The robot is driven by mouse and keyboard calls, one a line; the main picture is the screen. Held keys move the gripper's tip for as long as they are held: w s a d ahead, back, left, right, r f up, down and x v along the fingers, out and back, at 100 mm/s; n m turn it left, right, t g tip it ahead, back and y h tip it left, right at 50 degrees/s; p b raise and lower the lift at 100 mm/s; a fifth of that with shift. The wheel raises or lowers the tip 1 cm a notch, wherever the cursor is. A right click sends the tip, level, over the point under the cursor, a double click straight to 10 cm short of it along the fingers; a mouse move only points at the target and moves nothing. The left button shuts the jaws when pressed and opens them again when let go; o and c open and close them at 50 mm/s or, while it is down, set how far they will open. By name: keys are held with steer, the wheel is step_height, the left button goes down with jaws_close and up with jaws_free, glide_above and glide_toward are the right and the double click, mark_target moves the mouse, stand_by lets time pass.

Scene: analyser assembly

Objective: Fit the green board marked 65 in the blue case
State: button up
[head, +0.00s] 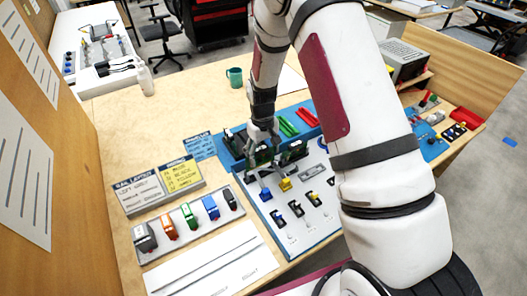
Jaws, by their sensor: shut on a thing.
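My gripper (263,138) is over the middle of the bench with its fingers pointing down. It is shut on a dark green board (264,155), which is small and partly hidden by the fingers. I cannot read a number on it. The blue case (229,157) lies under and behind the gripper. The board is at the case's front side; I cannot tell whether it touches the case. Another dark board-like part (293,151) stands just right of the gripper.
Green and red bars (288,125) lie right of the gripper. A pale panel (285,224) with small blue, black and yellow parts is in front. A rack of coloured modules (190,217) and signs (179,174) stand left.

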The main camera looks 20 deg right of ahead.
mark_target(263, 162)
steer(key=shift+f+b, duration=0.4)
steer(key=shift+f, duration=0.9)
steer(key=shift+f, duration=0.35)
steer(key=shift+f+b, duration=0.4)
steer(key=shift+f, duration=0.35)
steer(key=shift+r, duration=0.1)
stand_by(0.3)
steer(key=shift+r+p, duration=0.8)
steer(key=shift+r, duration=1.85)
steer(key=shift+f, duration=0.2)
steer(key=shift+f, duration=0.35)
steer(key=shift+f+b, duration=0.95)
steer(key=shift+f, duration=1.25)
steer(key=o, duration=1.3)
